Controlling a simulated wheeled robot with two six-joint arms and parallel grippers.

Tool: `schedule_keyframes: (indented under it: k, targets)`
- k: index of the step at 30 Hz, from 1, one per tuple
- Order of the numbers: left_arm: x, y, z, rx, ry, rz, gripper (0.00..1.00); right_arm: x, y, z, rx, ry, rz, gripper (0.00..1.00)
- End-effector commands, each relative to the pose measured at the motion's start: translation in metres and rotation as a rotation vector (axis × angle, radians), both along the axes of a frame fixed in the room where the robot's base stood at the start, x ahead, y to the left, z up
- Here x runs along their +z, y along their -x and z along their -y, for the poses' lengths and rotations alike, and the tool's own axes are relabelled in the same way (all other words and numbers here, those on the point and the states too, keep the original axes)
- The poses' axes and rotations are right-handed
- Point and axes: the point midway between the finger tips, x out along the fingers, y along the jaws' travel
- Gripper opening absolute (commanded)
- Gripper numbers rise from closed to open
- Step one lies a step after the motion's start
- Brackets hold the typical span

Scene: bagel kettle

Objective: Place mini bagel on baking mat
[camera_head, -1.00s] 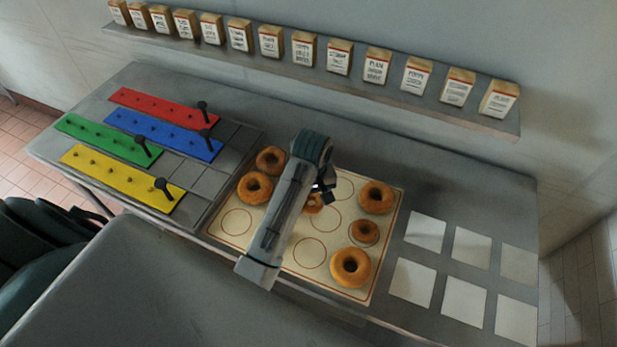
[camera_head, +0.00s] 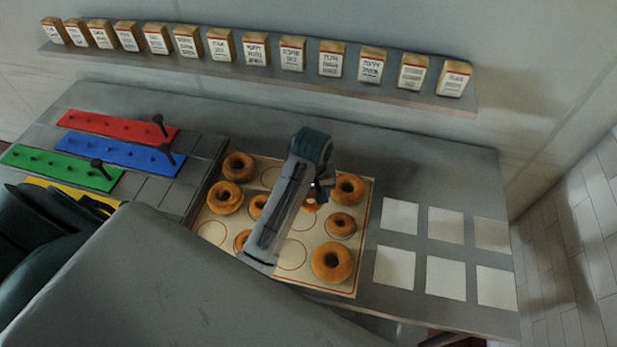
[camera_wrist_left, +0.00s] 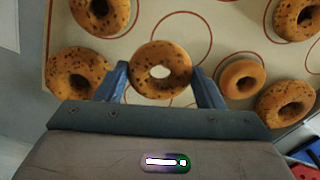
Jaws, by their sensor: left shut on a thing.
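My left gripper (camera_head: 316,192) is shut on a mini bagel, a small brown speckled ring, which sits between the two blue fingers in the left wrist view (camera_wrist_left: 160,52). In the head view, the arm hides most of the held bagel. It is over the middle-right of the cream baking mat (camera_head: 213,232), which has printed red circles. I cannot tell whether the held bagel touches the mat. Other small bagels rest on the mat, one on the right (camera_head: 341,224) and two left of the arm (camera_head: 258,206) (camera_head: 242,238). My right gripper is not in view.
Larger bagels (camera_head: 331,262) lie along the mat's left and right sides. White squares (camera_head: 394,266) lie right of the mat. Coloured boards (camera_head: 120,151) with dark knobs lie on the left. A shelf of boxes (camera_head: 292,54) runs along the back wall.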

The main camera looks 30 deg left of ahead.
Motion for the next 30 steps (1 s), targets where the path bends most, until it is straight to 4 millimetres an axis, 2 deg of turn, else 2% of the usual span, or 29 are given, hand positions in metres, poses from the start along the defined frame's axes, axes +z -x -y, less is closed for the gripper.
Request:
schedule_keyframes:
  k: [1,4,6,10,16,19,24,30]
  targets:
    - [-0.004,-0.014,-0.009,0.002,-0.005,0.001,0.4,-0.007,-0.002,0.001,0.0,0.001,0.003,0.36]
    - [-0.007,-0.037,-0.021,0.002,-0.003,0.001,0.4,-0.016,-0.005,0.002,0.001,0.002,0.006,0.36]
    - [-0.002,-0.05,-0.027,0.002,-0.002,-0.002,0.4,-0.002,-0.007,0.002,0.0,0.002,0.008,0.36]
    - [-0.005,-0.067,-0.035,0.001,0.0,-0.002,0.4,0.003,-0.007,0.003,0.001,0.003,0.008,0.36]
    - [-0.006,-0.08,-0.043,0.002,-0.001,-0.002,0.4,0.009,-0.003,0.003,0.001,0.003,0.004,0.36]
    - [-0.022,-0.077,-0.042,0.002,0.001,-0.007,0.4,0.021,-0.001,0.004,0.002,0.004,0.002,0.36]
    - [-0.042,-0.078,-0.042,0.002,0.001,-0.002,0.4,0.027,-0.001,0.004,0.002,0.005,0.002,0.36]
    - [-0.044,-0.078,-0.041,0.001,0.001,-0.001,0.4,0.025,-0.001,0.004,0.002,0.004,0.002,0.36]
